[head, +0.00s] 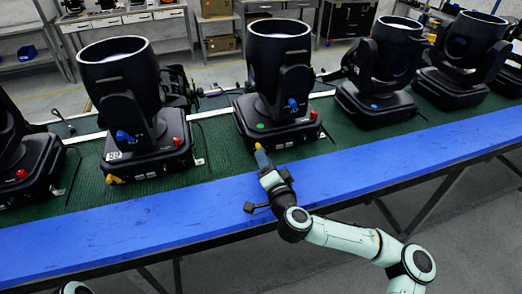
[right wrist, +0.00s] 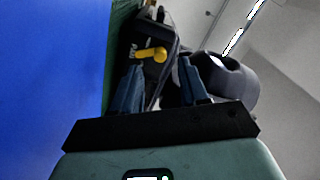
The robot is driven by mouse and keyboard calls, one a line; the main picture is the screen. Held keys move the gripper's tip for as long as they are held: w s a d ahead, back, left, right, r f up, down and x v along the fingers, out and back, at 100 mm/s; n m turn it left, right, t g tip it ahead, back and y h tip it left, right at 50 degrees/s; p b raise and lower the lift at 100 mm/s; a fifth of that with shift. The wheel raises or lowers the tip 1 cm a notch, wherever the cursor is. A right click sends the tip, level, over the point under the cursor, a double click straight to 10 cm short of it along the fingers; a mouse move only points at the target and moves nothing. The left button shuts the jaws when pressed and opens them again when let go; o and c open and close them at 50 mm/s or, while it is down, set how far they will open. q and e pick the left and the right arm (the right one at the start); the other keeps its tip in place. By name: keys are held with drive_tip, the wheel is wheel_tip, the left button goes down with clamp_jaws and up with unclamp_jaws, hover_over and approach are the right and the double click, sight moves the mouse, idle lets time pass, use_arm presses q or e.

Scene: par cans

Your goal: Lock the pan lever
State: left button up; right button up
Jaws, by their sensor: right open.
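The middle moving-head light (head: 277,75) stands upright on the green strip of the bench, its black base near the blue front edge. A yellow lever (head: 260,151) shows at the front of its base, right by my right gripper (head: 268,172). In the right wrist view the yellow lever (right wrist: 150,54) lies just beyond the fingertips, roughly between them. My right gripper (right wrist: 161,66) is open, its two dark fingers apart with nothing held. Whether a finger touches the lever cannot be told. My left gripper is out of view.
Similar lights stand on both sides: one at left (head: 130,95) with a yellow lever (head: 113,179), others at right (head: 380,70). The blue bench edge (head: 170,222) is bare. Cables lie between the bases. Shelves stand behind.

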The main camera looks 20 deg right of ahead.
drive_tip(key=shift+w+a, duration=0.1)
drive_tip(key=shift+w, duration=2.05)
clamp_jaws()
